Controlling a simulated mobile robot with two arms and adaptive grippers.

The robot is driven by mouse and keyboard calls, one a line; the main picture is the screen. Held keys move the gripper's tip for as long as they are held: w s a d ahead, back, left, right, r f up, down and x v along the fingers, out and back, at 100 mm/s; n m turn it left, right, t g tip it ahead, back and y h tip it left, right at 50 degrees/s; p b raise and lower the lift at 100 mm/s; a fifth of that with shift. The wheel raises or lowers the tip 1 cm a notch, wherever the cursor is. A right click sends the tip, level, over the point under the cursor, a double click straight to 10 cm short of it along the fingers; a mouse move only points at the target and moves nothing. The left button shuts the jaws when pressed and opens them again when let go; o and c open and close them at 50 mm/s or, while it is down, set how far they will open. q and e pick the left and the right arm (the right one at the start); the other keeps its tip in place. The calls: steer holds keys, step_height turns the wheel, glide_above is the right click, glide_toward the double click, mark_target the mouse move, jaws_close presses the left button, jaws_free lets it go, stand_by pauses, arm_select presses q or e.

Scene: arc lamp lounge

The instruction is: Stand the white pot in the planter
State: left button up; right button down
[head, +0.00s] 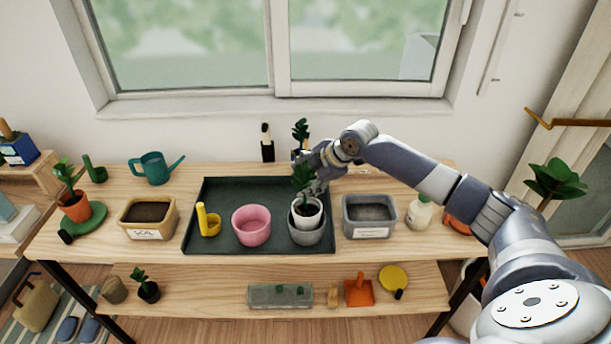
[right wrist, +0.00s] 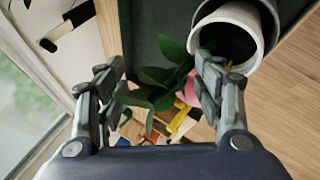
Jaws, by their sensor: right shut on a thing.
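The white pot (head: 308,218) holds dark soil and a leafy green plant (head: 303,178). It stands upright inside the round grey planter (head: 307,238), its rim above the planter's rim. The planter is on the right part of the dark green tray (head: 217,191). My right gripper (head: 319,186) reaches in from behind the plant and is shut on the white pot; the exact contact is hard to see. In the right wrist view, leaves (right wrist: 158,85) show between the fingers (right wrist: 158,82) and a round pot rim is beside the right finger. My left gripper is not in view.
A pink pot (head: 251,225) and a yellow watering can-like item (head: 208,221) stand left on the tray. A soil box (head: 147,218) is at left. The window (head: 190,45) is behind.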

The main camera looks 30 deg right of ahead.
steer(key=shift+f, duration=0.25)
steer(key=shift+c, duration=2.2)
jaws_free()
steer(key=shift+r, duration=0.15)
steer(key=b+v, duration=0.2)
steer(key=v, duration=1)
steer(key=shift+r, duration=0.45)
